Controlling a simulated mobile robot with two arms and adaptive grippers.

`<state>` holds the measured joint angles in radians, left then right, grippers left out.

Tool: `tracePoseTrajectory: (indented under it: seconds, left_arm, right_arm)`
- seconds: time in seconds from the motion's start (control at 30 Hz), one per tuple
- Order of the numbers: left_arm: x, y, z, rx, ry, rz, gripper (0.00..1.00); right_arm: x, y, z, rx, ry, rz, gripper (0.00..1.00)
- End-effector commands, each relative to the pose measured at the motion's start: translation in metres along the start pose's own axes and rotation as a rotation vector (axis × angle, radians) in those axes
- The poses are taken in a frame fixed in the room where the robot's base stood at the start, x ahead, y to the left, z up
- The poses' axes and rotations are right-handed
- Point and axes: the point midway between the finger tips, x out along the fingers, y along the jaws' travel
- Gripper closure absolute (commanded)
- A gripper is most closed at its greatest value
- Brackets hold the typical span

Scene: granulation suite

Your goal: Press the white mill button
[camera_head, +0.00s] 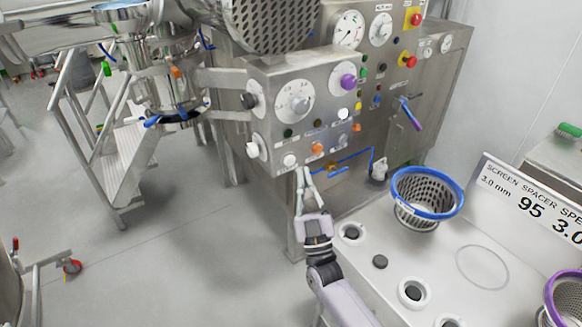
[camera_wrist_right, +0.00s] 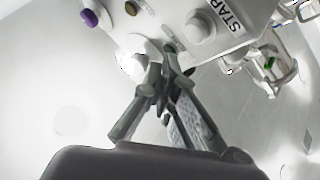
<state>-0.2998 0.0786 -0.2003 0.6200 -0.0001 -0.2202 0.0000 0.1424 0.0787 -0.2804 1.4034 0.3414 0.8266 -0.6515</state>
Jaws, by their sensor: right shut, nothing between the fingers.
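The steel control box (camera_head: 330,115) carries several buttons and dials. A white button (camera_head: 290,160) sits at the lower left of its front face. Another white button (camera_head: 252,150) sits on the box's left corner. I cannot tell from the labels which one is the mill button. My right gripper (camera_head: 303,173) is shut and empty, pointing up just below and right of the front white button; contact is not clear. In the right wrist view, the gripper tips (camera_wrist_right: 163,70) are near a white round part (camera_wrist_right: 132,62), and a white button (camera_wrist_right: 201,27) stands beside a "STAR..." label. My left gripper is out of view.
An orange button (camera_head: 317,148) is close right of the front white one. A blue-rimmed basket (camera_head: 425,195) stands on the white counter (camera_head: 385,235) to the right. A red emergency knob (camera_head: 416,19) is higher up.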

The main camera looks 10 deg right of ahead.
Motion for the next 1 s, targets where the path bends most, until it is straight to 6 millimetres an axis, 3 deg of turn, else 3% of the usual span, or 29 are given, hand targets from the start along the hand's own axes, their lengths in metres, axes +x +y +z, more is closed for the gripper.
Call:
tracePoseTrajectory:
  seconds: [0.23,1.0]
  left_arm:
    - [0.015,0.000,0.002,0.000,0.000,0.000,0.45]
    - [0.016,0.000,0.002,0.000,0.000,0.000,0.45]
  right_arm:
    - [0.014,-0.011,0.012,0.001,0.001,0.001,1.00]
    - [0.017,-0.012,0.012,0.000,-0.001,0.000,1.00]
